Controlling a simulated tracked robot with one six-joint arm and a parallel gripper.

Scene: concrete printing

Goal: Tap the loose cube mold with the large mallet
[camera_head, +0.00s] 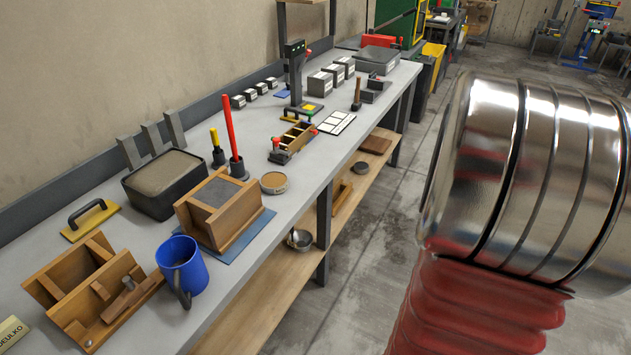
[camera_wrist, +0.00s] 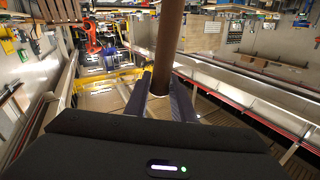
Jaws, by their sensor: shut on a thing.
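My gripper (camera_wrist: 163,100) shows in the wrist view, its fingers shut on a brown round handle (camera_wrist: 169,45), which I take to be the large mallet's. The handle runs out of the top edge, and no mallet head shows. In the head view the gripper is out of sight. A wooden cube mold (camera_head: 240,232) with a grey top stands on a blue mat on the bench. Another wooden mold (camera_head: 70,290), with open compartments, lies at the front left. I cannot tell which is the loose one. Neither can be made out in the wrist view.
A blue mug (camera_head: 181,268) stands between the molds near the bench edge. A black tub (camera_head: 165,182), a red rod (camera_head: 232,135) and a yellow-handled rod (camera_head: 216,148) stand behind. A round tin (camera_head: 273,183) sits right of the mold. My large metal arm link fills the right side.

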